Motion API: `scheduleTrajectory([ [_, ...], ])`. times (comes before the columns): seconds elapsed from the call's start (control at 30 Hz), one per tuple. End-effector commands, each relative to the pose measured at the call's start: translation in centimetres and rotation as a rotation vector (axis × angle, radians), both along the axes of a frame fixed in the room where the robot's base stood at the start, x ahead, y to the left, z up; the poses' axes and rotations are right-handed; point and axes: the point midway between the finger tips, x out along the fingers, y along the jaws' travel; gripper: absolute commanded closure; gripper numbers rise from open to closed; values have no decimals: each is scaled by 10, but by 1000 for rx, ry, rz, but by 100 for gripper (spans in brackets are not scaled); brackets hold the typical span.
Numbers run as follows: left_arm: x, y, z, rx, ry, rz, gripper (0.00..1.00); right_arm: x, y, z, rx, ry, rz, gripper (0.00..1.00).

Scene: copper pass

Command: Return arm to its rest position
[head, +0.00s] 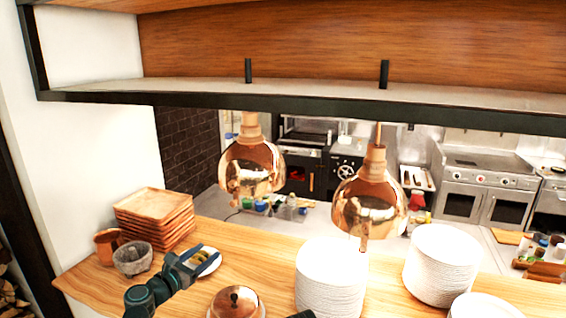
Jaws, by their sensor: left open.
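My left arm comes up from the bottom edge of the head view. Its gripper (197,262) is open, with its fingers over or beside a small white plate (214,268) on the wooden counter (255,262). Small yellowish items seem to lie on the plate, partly hidden by the fingers. I cannot tell whether the fingers touch the plate. Nothing is visibly held. My right gripper is not clearly in view; only a small dark piece shows at the bottom edge.
A grey stone bowl (133,259), a copper mug (107,244) and stacked wooden trays (155,215) stand left of the gripper. A copper dome (236,303) and white plate stacks (330,280) stand to the right. Copper lamps (252,168) hang above the counter.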

Motion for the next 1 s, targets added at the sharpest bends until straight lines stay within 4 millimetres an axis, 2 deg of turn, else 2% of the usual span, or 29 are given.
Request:
scheduleTrajectory([
  [0.27, -16, -59, -53, 280, -12, -180, 39, 0, 0, -25, 0, 0, 2, 50],
  [0.37, -28, -87, -82, 428, -27, -283, 39, 0, 0, -37, -1, -1, 3, 50],
  [0.47, -47, -120, -121, 619, -52, -428, 39, 0, 0, -54, 0, -1, 5, 50],
  [0.57, -76, -157, -175, 866, -97, -639, 39, 0, 0, -77, 0, -1, 7, 50],
  [0.7, -131, -193, -257, 1237, -194, -1012, 39, 0, 0, -112, -1, -1, 10, 50],
  [0.83, -185, -201, -328, 1559, -310, -1424, 39, 0, 0, -146, -1, -2, 14, 50],
  [0.9, -209, -196, -355, 1689, -367, -1636, 39, 0, 0, -161, -1, -2, 16, 50],
  [1.0, -234, -184, -378, 1817, -427, -1893, 39, 0, 0, -176, -2, -2, 18, 50],
])
